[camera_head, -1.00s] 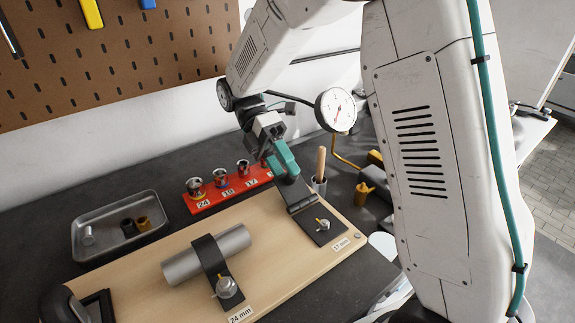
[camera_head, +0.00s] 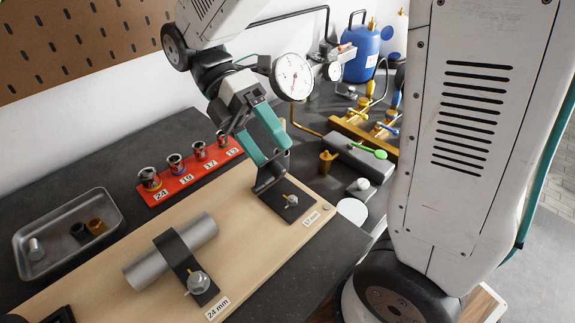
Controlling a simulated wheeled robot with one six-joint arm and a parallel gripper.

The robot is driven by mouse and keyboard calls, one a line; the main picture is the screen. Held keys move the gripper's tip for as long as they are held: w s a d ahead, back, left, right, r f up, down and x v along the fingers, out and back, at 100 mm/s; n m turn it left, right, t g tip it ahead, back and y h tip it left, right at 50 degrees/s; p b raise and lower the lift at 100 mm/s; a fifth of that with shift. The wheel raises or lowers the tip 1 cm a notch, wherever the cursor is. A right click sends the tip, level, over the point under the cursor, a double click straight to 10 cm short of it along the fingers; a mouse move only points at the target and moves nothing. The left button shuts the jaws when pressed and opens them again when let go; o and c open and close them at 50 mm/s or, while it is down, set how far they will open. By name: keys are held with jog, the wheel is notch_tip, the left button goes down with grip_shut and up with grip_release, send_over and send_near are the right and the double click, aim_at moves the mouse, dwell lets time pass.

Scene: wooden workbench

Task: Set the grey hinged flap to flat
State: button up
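The grey hinged flap (camera_head: 271,172) stands raised at the far right end of a light wooden board (camera_head: 120,275). It rises from a dark plate (camera_head: 287,204) that lies flat on the board with a bolt, beside the "17 mm" label. My gripper (camera_head: 264,158) has teal fingers and points down at the flap's upper part, close against it. Whether they touch or grip it is hard to tell, as the fingers overlap in this view and hide part of the flap.
A grey pipe (camera_head: 148,270) lies under a dark strap with a bolt near the "24 mm" label. A red socket rack (camera_head: 178,184) stands behind the board, a metal tray (camera_head: 66,207) at left. Yellow fittings (camera_head: 367,117), a grey block and a blue canister (camera_head: 362,52) stand at right.

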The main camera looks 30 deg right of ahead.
jog(key=o, duration=0.5)
jog(key=shift+g, duration=0.6)
jog(key=s, duration=0.5)
jog(key=s+d, duration=0.1)
jog(key=s, duration=0.2)
jog(key=shift+s+f, duration=0.2)
jog(key=shift+f, duration=0.15)
jog(key=w+r+t, duration=0.1)
jog(key=w+a+r+t, duration=0.1)
jog(key=w+r+t, duration=0.1)
jog(key=r, duration=0.1)
jog(key=shift+w+a+r, duration=0.1)
jog(key=shift+w+a, duration=0.05)
jog(key=shift+a, duration=0.2)
jog(key=shift+s+r, duration=0.45)
jog(key=shift+s, duration=0.1)
jog(key=c, duration=0.8)
jog(key=shift+s+d+r, duration=0.1)
jog(key=shift+s+r, duration=0.05)
jog(key=shift+r, duration=0.85)
jog(key=shift+s+d+r, duration=0.1)
jog(key=shift+s+r, duration=0.05)
jog(key=shift+r, duration=0.85)
jog(key=shift+s+d+r, duration=0.1)
jog(key=shift+s+r, duration=0.05)
jog(key=shift+r, duration=0.85)
